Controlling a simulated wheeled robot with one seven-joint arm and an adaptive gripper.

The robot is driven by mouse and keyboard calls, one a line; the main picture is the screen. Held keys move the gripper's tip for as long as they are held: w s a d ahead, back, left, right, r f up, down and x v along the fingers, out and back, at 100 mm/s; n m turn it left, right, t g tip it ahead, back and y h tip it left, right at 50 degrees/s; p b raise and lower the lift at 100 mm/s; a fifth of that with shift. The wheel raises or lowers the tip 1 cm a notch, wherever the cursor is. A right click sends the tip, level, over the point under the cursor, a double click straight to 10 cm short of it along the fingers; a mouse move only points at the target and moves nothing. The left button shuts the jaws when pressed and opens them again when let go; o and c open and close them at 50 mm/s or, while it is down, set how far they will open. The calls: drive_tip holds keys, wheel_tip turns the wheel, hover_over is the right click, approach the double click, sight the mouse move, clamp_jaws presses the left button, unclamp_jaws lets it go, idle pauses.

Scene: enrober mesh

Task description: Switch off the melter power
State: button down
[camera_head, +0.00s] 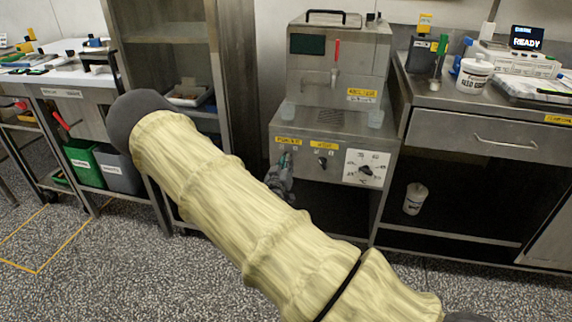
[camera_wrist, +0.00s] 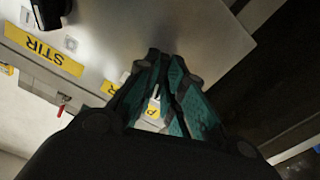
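The melter (camera_head: 333,75) is a steel unit in the middle of the head view. Its front panel has a yellow label (camera_head: 289,142) at the left, a STIR label (camera_head: 325,147) with a black knob (camera_head: 322,162) beneath it, and a white dial (camera_head: 366,169) at the right. My gripper (camera_head: 284,160) is at the panel, just below the left label. In the wrist view its teal-padded fingers (camera_wrist: 168,62) are close together and look shut. They partly cover the POWER label (camera_wrist: 152,112).
The STIR label (camera_wrist: 43,52) and its knob (camera_wrist: 50,12) are close beside my fingers in the wrist view. A red-handled lever (camera_head: 336,52) is above the panel. A steel bench (camera_head: 470,99) with a white tub (camera_head: 474,75) stands at the right, and a steel rack (camera_head: 165,55) at the left.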

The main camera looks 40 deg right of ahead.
drive_tip(key=shift+n+p, duration=0.4)
drive_tip(key=shift+n, duration=0.7)
drive_tip(key=c, duration=1.5)
unclamp_jaws()
drive_tip(key=v, duration=1.2)
drive_tip(key=shift+s+f, duration=0.1)
